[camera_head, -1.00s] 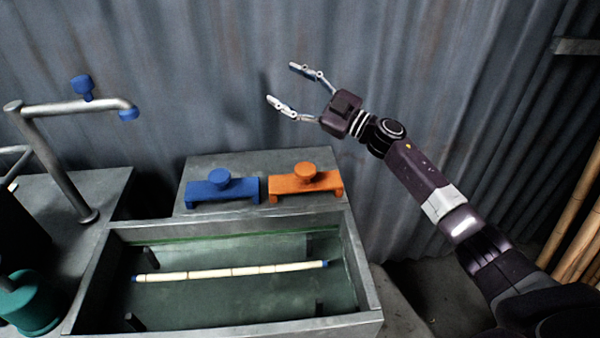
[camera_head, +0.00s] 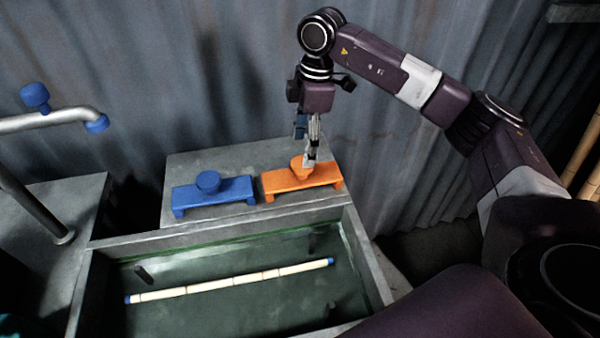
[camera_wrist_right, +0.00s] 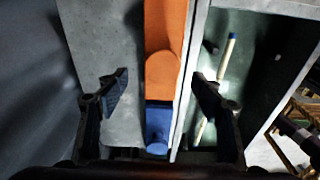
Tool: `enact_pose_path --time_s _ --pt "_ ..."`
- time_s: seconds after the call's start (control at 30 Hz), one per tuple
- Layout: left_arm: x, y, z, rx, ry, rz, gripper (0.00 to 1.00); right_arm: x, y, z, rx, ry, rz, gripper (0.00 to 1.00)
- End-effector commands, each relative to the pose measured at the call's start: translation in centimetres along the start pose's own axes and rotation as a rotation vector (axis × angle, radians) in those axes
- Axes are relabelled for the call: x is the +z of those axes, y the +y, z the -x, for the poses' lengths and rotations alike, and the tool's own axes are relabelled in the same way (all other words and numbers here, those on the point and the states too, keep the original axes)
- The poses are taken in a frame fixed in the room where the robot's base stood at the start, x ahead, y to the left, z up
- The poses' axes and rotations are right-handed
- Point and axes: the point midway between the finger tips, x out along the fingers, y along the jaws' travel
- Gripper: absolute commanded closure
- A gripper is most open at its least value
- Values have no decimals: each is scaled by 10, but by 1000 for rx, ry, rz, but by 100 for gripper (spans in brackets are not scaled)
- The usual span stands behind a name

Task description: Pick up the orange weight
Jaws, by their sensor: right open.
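The orange weight (camera_head: 320,178), a bench-shaped block with a round knob on top, sits on the grey ledge (camera_head: 225,158) behind the basin. My right gripper (camera_head: 309,152) points down right over its knob, partly covering it. In the right wrist view, the open fingers (camera_wrist_right: 159,84) stand apart on either side of the orange weight (camera_wrist_right: 166,25), with its knob between them. I cannot tell whether a finger touches it. My left gripper is out of view.
A similar blue weight (camera_head: 228,191) stands close by on the left. In front, the basin (camera_head: 372,262) holds liquid and a pale rattan rod (camera_head: 230,282) with blue ends. A metal pipe with blue fittings (camera_head: 35,97) is at the left. Corrugated metal wall (camera_head: 400,160) is behind.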

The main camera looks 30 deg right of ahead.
Motion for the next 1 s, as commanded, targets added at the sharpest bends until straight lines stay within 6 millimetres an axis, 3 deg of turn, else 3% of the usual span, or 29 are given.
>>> enact_pose_path --time_s 0.4,0.7,1.0 --pt "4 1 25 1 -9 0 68 2 -6 -54 -3 3 2 39" --pt "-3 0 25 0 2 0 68 1 -5 -62 0 6 3 39" --pt "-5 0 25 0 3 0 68 1 -5 -62 0 6 3 70"
